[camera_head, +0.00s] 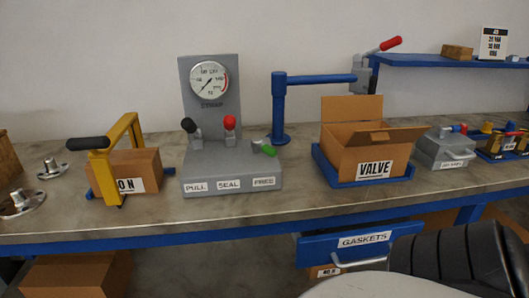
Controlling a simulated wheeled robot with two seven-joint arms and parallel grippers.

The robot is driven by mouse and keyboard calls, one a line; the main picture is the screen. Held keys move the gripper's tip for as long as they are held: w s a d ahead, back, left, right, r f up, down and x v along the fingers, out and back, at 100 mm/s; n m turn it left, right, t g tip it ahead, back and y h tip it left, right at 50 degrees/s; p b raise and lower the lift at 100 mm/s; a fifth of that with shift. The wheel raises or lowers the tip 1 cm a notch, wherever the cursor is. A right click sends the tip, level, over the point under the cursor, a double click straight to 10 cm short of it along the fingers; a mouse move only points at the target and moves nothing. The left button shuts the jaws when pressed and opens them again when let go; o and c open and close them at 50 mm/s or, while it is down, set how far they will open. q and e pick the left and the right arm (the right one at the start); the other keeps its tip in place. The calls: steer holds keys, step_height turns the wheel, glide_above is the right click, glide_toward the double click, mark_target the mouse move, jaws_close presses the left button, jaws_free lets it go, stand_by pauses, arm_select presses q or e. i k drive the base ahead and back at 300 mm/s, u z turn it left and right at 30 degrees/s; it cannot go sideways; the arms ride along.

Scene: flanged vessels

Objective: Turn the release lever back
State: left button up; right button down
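A grey bench unit (230,165) with a round dial gauge (209,80) on its upright plate stands left of the middle of the table. It carries a black-knobbed lever (189,127), a red-knobbed lever (230,124) and a green-tipped lever (265,148). The black and red levers point up; the green one lies low at the right side. No lever is marked as the release lever legibly. Neither of my grippers is in view.
A yellow frame with a black handle (88,143) stands over a cardboard box (138,170) on the left. A blue post with an arm (279,110) rises behind. An open VALVE box (368,140) sits in a blue tray (372,182). A GASKETS drawer (360,241) protrudes below.

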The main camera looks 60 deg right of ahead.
mark_target(256, 143)
steer(key=i, duration=0.35)
steer(key=z, duration=0.95)
